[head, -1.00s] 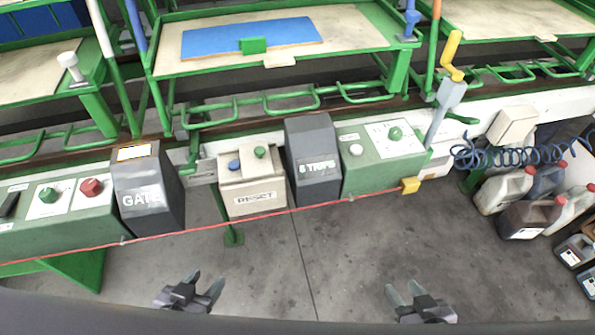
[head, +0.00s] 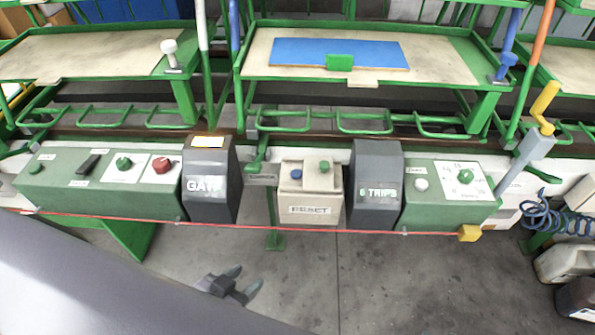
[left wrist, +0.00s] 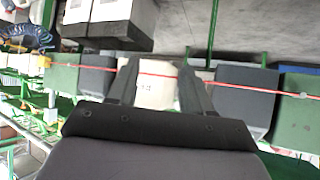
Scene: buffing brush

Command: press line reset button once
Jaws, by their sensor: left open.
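The beige box labelled RESET (head: 309,210) is mounted on the rail in the middle of the head view. On its top are a blue button (head: 296,174) and a green button (head: 323,168). My left gripper (head: 243,281) is open and empty over the floor, in front of and below the box, apart from it. In the left wrist view the open fingers (left wrist: 158,72) frame the pale box (left wrist: 152,92) beyond them; its buttons cannot be made out there. My right gripper is out of view.
Dark grey housings marked GATE (head: 210,185) and 6 TRIPS (head: 377,190) flank the box. Green panels (head: 105,185) with knobs and buttons lie farther out. A red cord (head: 350,231) runs along the front. Bottles (head: 565,262) stand at right.

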